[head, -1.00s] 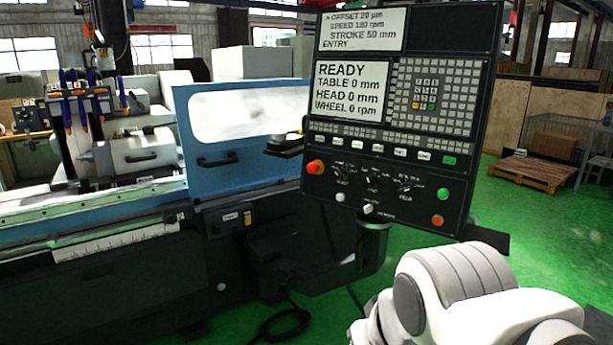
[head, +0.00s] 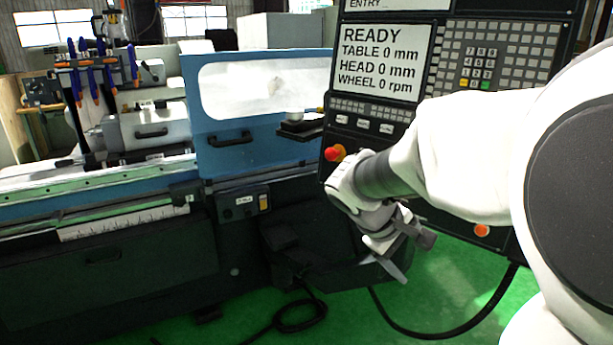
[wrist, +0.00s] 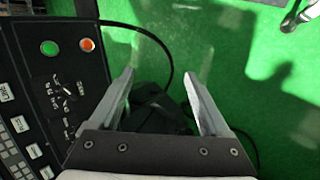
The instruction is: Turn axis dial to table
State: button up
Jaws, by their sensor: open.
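The control panel (head: 350,125) stands at the right in the head view, its screen reading READY with table, head and wheel at zero. My arm covers its dial row there. In the wrist view the panel (wrist: 28,75) tilts along the left edge, with a dark dial (wrist: 57,90) below a green button (wrist: 49,47) and part of another dial lower down. I cannot read which is the axis dial or its setting. My gripper (wrist: 158,75) is open and empty, to the right of the panel and apart from it. It also shows low before the panel in the head view (head: 402,262).
A red emergency stop (head: 334,153) sits close to my arm. An orange button (head: 482,230) is on the panel's lower right. The grinder's blue guard (head: 225,158) stands at left. A black cable (head: 440,336) hangs below the panel over clear green floor.

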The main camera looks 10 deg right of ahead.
jog(key=w+a+r+n+t+h+b, duration=0.1)
jog(key=w+a+n+t+h, duration=0.3)
jog(key=w, duration=0.6)
jog(key=w+a+r+n+t+h+b, duration=0.1)
jog(key=w+a+n+t+h, duration=0.3)
jog(key=w, duration=0.6)
jog(key=shift+n+g+h, duration=0.3)
jog(key=shift+n+g, duration=0.3)
jog(key=x, duration=1.3)
jog(key=p+x, duration=0.1)
jog(key=x, duration=0.5)
jog(key=shift+s+d, duration=0.35)
jog(key=shift+c, duration=0.3)
jog(key=shift+f, duration=0.1)
grip_shut()
